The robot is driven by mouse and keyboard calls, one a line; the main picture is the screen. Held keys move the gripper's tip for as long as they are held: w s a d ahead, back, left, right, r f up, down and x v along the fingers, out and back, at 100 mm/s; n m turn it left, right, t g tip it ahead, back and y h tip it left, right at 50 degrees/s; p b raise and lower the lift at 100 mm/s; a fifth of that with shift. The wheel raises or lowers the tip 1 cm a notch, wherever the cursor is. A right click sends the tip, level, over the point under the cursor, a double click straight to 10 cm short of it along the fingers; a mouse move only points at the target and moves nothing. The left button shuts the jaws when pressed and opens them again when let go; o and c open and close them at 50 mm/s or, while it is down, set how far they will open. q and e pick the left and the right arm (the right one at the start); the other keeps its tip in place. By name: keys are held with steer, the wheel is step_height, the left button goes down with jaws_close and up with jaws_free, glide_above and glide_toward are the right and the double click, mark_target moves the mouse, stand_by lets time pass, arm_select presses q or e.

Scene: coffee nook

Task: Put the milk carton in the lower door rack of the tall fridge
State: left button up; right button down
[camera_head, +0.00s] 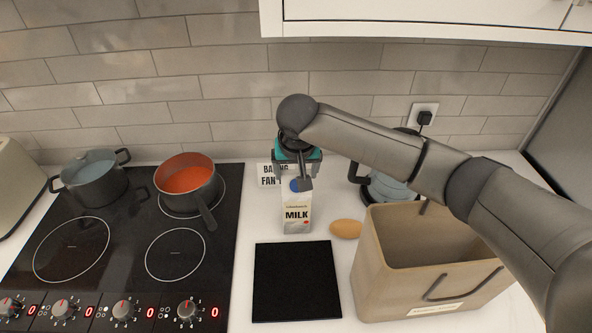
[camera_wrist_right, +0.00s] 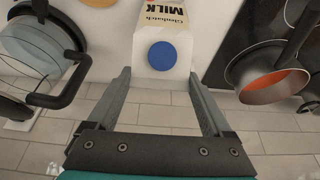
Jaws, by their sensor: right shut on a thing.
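The milk carton (camera_head: 297,216) is white with a blue cap and stands upright just behind a black square mat; I cannot tell whether its base touches the counter. My right gripper (camera_head: 301,182) reaches it from above and is shut on its top. In the right wrist view, the carton (camera_wrist_right: 163,20) with its blue cap (camera_wrist_right: 162,56) sits between the two fingers of the gripper (camera_wrist_right: 160,76). My left gripper is not in view. The fridge's door rack is not in view.
The black mat (camera_head: 296,283) lies in front of the carton. A potato-like item (camera_head: 346,229), a beige bag (camera_head: 385,290) and a kettle (camera_head: 388,187) are right of it. A hob (camera_head: 110,250) with a grey pot (camera_head: 91,183) and a red-lined pan (camera_head: 187,180) is left. A cabinet (camera_head: 420,14) hangs above.

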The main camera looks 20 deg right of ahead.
steer(key=shift+c, duration=1)
jaws_free()
steer(key=shift+f, duration=0.1)
steer(key=shift+o, duration=1)
